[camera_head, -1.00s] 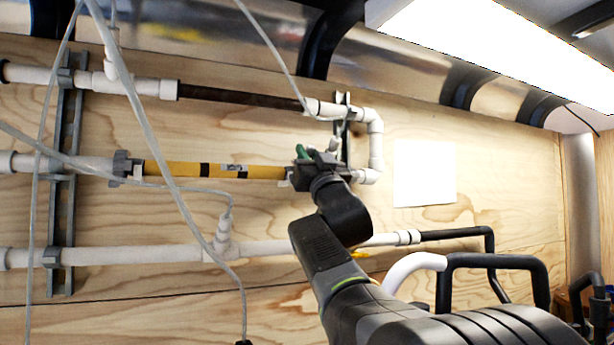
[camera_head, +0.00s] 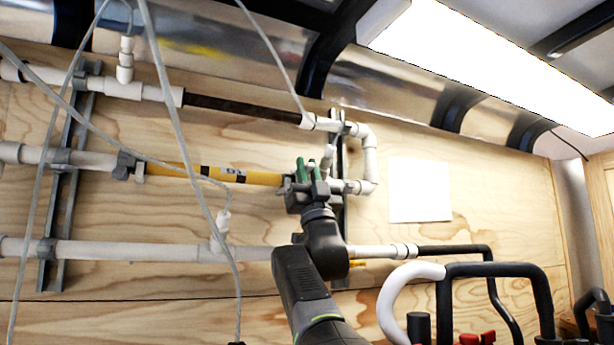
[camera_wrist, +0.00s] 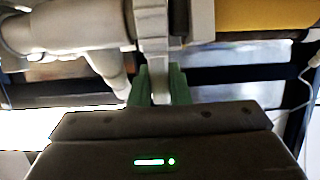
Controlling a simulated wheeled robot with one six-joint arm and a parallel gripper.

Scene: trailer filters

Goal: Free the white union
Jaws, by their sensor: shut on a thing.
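The white union (camera_wrist: 153,25) shows in the wrist view as a pale ring with a flat tab hanging down, next to the end of the yellow filter (camera_wrist: 265,14). My gripper (camera_wrist: 158,84) has its green fingers on both sides of that tab and is shut on it. In the head view, my gripper (camera_head: 309,172) stands at the right end of the yellow filter (camera_head: 225,175), fingers pointing up, and mostly hides the union. A grey union (camera_head: 126,166) with a tab sits at the filter's left end.
A dark filter (camera_head: 240,107) runs along the pipe above, and a white pipe (camera_head: 140,251) runs below. Thin clear hoses (camera_head: 172,110) hang in front of the left side. A metal rail (camera_head: 338,150) stands behind my gripper. The plywood at right is clear around a white sheet (camera_head: 420,190).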

